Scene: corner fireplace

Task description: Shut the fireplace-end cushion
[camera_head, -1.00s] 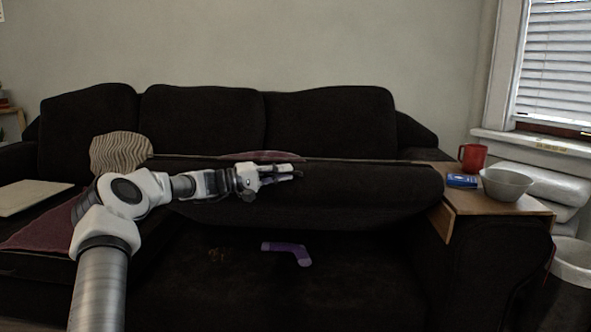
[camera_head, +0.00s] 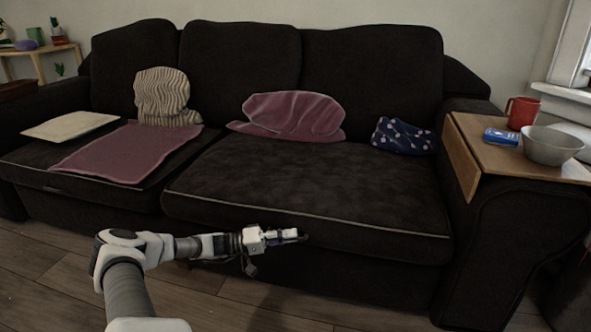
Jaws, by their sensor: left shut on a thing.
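The fireplace-end cushion (camera_head: 320,185) is the wide black seat cushion on the right half of the sofa, with a pale piping line along its front. It lies flat on the sofa base, and the space under it is hidden. My left gripper (camera_head: 296,236) is at the cushion's front edge, below the piping, and is shut on that edge. The exact spot between its fingers is too small to make out. My right gripper is not in view.
A maroon cloth (camera_head: 290,116) and a navy patterned cloth (camera_head: 403,136) lie at the back of the cushion. Wooden floor (camera_head: 60,270) is clear in front.

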